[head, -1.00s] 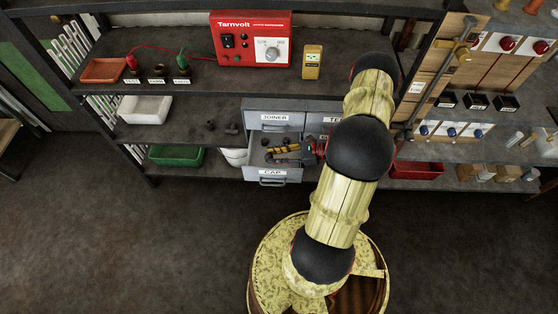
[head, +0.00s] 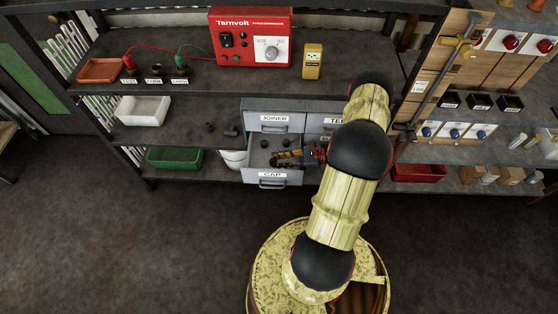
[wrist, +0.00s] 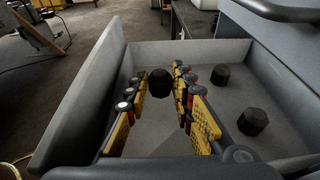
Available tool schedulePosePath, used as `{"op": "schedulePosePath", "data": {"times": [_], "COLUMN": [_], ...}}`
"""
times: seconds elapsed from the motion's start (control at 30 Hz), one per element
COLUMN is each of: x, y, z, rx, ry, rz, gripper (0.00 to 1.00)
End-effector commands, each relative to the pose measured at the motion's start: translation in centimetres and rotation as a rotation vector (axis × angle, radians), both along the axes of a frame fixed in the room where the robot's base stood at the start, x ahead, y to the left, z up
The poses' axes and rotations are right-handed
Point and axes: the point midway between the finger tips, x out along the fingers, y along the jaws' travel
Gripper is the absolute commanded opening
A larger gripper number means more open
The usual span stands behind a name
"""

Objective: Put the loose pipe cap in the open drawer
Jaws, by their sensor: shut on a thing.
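The open drawer (head: 272,176) is grey and bears a CAP label on its front. My gripper (head: 277,158) is over the drawer's interior, between its walls. In the wrist view my gripper (wrist: 160,90) has yellow pads and is shut on a dark, round pipe cap (wrist: 161,76), held between the fingertips. The drawer's pale floor shows below it; I cannot tell whether the cap touches it. Two more black caps lie on the drawer floor to the right, a farther one (wrist: 221,75) and a nearer one (wrist: 252,122).
The drawer's left wall (wrist: 88,98) stands close beside the fingers. A drawer marked JOINER (head: 274,119) is shut above. Several small dark fittings (head: 210,127) lie on the shelf to the left. A white bowl (head: 234,158) and a green tray (head: 174,158) are left of the drawer.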

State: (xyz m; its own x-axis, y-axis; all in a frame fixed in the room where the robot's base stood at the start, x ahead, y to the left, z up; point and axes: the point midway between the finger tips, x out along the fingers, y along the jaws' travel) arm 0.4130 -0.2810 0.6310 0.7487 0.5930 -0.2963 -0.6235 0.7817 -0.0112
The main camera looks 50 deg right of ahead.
Motion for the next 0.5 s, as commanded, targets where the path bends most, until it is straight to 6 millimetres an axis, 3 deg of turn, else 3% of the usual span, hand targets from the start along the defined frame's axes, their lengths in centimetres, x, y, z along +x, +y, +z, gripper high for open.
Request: {"op": "schedulePosePath", "data": {"times": [0.47, 0.5], "x": [0.0, 0.0], "y": [0.01, 0.01], "z": [-1.2, -1.17], "rx": [0.0, 0.0], "ry": [0.0, 0.0], "rz": [0.0, 0.0], "gripper": [0.09, 0.25]}}
